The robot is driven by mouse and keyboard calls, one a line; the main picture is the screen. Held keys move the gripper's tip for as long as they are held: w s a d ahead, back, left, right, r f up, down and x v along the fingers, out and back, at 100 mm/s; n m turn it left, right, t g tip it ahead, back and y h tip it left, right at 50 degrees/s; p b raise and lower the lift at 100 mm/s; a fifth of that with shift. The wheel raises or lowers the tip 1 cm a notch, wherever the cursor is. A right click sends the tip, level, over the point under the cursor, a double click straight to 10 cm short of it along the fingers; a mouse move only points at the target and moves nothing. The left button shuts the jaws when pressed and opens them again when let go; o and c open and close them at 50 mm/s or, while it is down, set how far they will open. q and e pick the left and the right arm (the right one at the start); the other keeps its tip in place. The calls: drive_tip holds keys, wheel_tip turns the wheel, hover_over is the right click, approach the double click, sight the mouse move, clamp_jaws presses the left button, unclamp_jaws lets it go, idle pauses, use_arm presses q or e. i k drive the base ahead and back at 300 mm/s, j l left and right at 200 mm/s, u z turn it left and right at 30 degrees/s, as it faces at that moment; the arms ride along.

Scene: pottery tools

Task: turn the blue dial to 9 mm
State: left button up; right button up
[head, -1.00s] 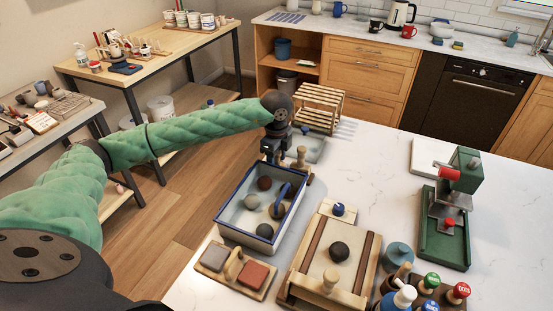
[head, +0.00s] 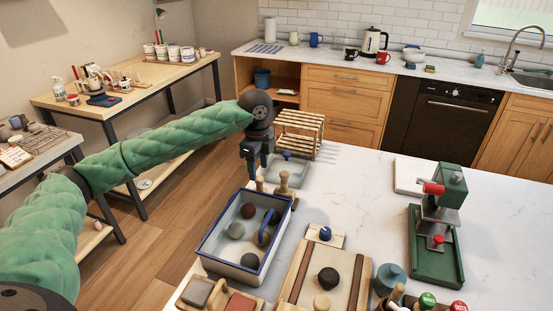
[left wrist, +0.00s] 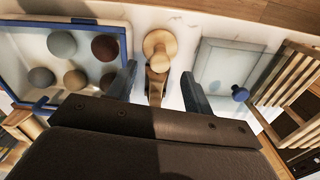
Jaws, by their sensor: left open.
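A blue dial (head: 325,233) sits on a small pale block at the far end of a wooden board (head: 300,262) in the head view. A dark clay ball lies on the board. I cannot read any marks on the dial. My left gripper (head: 254,176) points down behind the blue-rimmed tray, left of the dial and apart from it. In the left wrist view its fingers (left wrist: 158,88) are spread, with an upright wooden tool (left wrist: 160,46) showing between them. I cannot tell whether they touch it. My right gripper is not in view.
A blue-rimmed tray (head: 205,242) with several clay balls stands left of the board. A clear-lidded box (left wrist: 222,62) with a blue knob and a slatted wooden rack (head: 299,128) are near the gripper. A green press (head: 437,240) stands right.

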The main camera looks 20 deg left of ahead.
sight(326, 233)
drive_tip(key=k+j, duration=0.35)
drive_tip(key=j, duration=0.15)
drive_tip(key=k+j, duration=0.4)
drive_tip(key=j, duration=0.1)
